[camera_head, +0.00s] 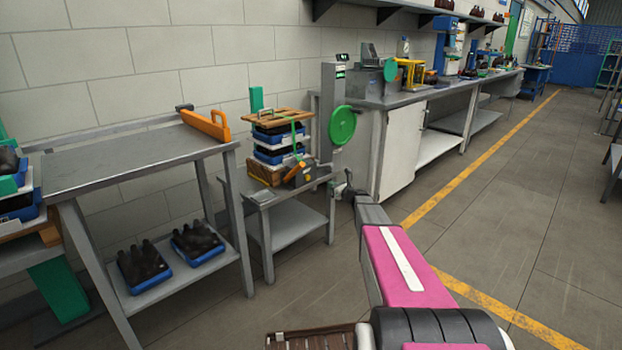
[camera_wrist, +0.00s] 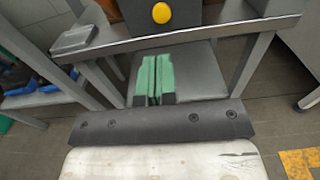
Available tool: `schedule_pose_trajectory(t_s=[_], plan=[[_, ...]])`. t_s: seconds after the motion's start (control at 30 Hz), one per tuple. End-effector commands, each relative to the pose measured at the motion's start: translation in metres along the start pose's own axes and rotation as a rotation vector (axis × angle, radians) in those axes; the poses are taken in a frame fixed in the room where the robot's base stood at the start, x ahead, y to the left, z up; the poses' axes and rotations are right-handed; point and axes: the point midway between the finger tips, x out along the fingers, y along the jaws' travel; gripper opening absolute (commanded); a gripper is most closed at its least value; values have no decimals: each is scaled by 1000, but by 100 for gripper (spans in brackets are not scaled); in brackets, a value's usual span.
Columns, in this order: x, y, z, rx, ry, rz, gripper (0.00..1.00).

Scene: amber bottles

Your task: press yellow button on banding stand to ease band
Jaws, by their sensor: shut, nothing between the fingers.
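The yellow button (camera_wrist: 161,13) shows at the top of the wrist view, round, on a dark box (camera_wrist: 140,14) at the edge of the banding stand's table. In the head view the banding stand (camera_head: 263,195) is a small grey table holding a stack of blue and white trays (camera_head: 275,145) with a wooden board on top and a green band (camera_head: 294,138) around it. My gripper (camera_wrist: 153,72) is shut and empty, its green fingertips together, below the button in the wrist picture and apart from it. In the head view my gripper (camera_head: 347,184) is small, just right of the stand.
A large green disc (camera_head: 342,125) stands at the stand's right. A grey table (camera_head: 130,165) with an orange bar (camera_head: 205,125) is to the left, with bottle trays (camera_head: 143,265) on its lower shelf. A workbench (camera_head: 425,100) runs behind. The floor at right is clear.

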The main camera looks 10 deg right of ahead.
Motion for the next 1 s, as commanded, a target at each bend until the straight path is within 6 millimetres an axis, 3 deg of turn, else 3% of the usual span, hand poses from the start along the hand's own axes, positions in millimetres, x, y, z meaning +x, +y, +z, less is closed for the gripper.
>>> schedule_pose_trajectory(t_s=[0.23, 0.37, 1.0], plan=[[2, 0, 0, -3, 1, 1, 0], [14, 0, 0, -4, 1, 3, 0], [123, 0, -1, -4, 2, 2, 0]])
